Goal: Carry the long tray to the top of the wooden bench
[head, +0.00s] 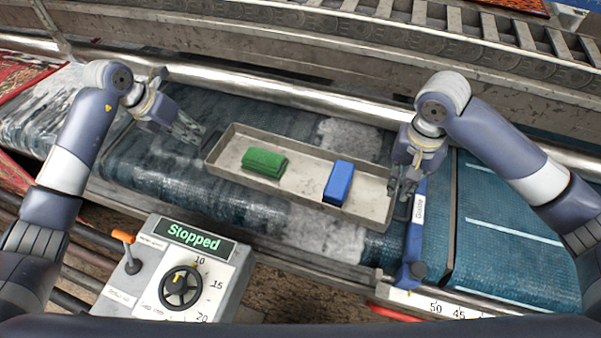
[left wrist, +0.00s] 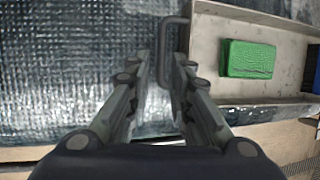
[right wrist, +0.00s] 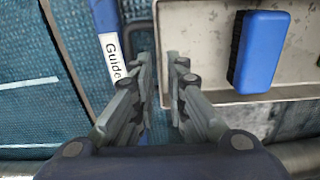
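The long tray (head: 225,152) is a shallow grey metal tray lying slantwise on the wet conveyor. It holds a green folded cloth or pad (head: 264,162) and a blue brush-like block (head: 338,182). My left gripper (head: 196,136) is open at the tray's left end. In the left wrist view the tray's dark bar handle (left wrist: 164,70) shows at the open fingertips (left wrist: 166,60). My right gripper (head: 401,190) is at the tray's right end. In the right wrist view its fingers (right wrist: 160,60) are apart beside the tray's end wall. No wooden bench is clearly recognisable.
A blue guide post labelled "Guide" (head: 414,235) stands close to my right gripper. A control box (head: 175,270) with a "Stopped" display, dial and orange-topped lever is in front. A metal roller (head: 270,97) runs behind the tray.

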